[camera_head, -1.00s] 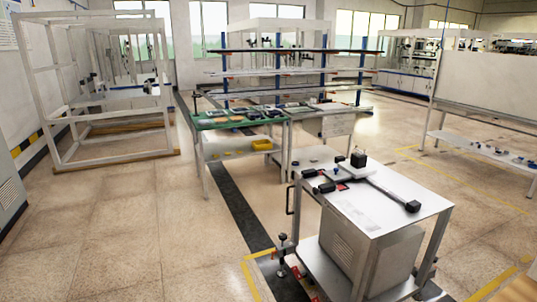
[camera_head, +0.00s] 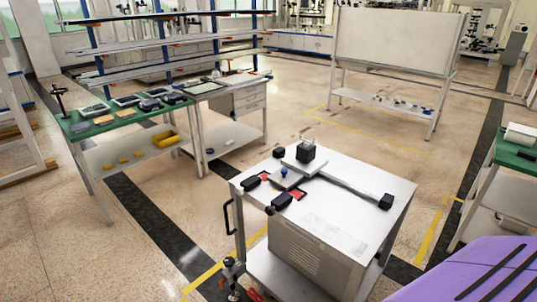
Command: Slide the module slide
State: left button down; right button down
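The slide unit lies on top of a white-topped metal cart (camera_head: 345,220) in the middle of the view. Its thin dark rail (camera_head: 345,185) runs from a light plate toward the right and ends in a black block (camera_head: 386,202). A black cube-shaped module (camera_head: 306,151) stands on the light plate (camera_head: 297,172) at the rail's far left end. A small blue knob (camera_head: 284,172) sits beside it. Two black blocks with red patches, one farther (camera_head: 252,182) and one nearer (camera_head: 282,201), lie at the cart top's left side. Neither of my grippers is in view.
A green-topped table (camera_head: 120,115) with several devices stands at left, a yellow bin (camera_head: 165,139) on its lower shelf. A whiteboard stand (camera_head: 395,45) is behind. A purple surface (camera_head: 475,275) fills the lower right corner, near another green-topped table (camera_head: 515,155). Floor around the cart is mostly clear.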

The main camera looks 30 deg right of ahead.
aim_at(304, 161)
jog(key=i+j+z, duration=0.1)
jog(key=i+z, duration=0.3)
jog(key=i+j+z, duration=0.15)
jog(key=z, duration=0.3)
jog(key=i+j+z, duration=0.55)
jog(key=z, duration=0.2)
jog(key=i+j+z, duration=0.15)
jog(key=j+z, duration=0.25)
jog(key=i+j+z, duration=0.1)
jog(key=z, duration=0.25)
